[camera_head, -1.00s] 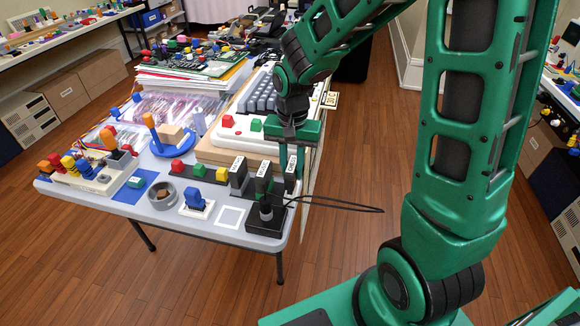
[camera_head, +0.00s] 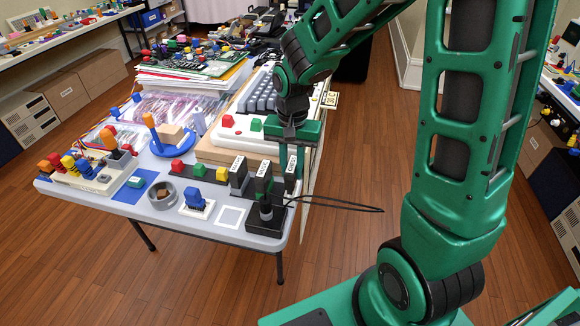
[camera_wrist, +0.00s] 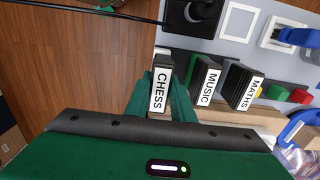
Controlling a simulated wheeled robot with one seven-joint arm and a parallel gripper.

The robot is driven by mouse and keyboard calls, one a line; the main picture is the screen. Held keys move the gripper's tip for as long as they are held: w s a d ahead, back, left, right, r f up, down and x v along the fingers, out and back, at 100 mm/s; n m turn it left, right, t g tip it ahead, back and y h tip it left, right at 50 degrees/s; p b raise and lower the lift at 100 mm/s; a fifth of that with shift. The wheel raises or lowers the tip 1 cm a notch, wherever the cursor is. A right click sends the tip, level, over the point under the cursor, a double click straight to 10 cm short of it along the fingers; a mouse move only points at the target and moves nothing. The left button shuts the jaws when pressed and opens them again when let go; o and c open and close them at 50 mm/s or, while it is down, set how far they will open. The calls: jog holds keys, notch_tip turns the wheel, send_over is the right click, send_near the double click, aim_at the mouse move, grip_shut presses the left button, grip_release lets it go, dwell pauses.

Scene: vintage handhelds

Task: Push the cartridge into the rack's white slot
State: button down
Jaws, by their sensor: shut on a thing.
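A dark cartridge labelled CHESS (camera_head: 292,160) is between the fingers of my gripper (camera_head: 294,178) at the table's right front corner. In the wrist view the CHESS cartridge (camera_wrist: 160,84) stands between the green fingers (camera_wrist: 162,100), which are shut on it. The held cartridge is to the right of MUSIC. The white slot and the cartridge's lower edge cannot be made out.
A black joystick (camera_head: 266,214) with a cable stands just in front of the cartridges. A white square outline (camera_head: 231,216) lies beside it. A big keyboard (camera_head: 255,98) and a board with red and green buttons are behind. The table's right edge is close.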

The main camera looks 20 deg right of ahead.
jog(key=shift+f, duration=1.6)
jog(key=c, duration=1.5)
grip_release()
jog(key=shift+o, duration=0.2)
jog(key=shift+r, duration=0.1)
notch_tip(320, 180, up, 10)
jog(key=shift+r, duration=0.25)
jog(key=shift+d, duration=0.1)
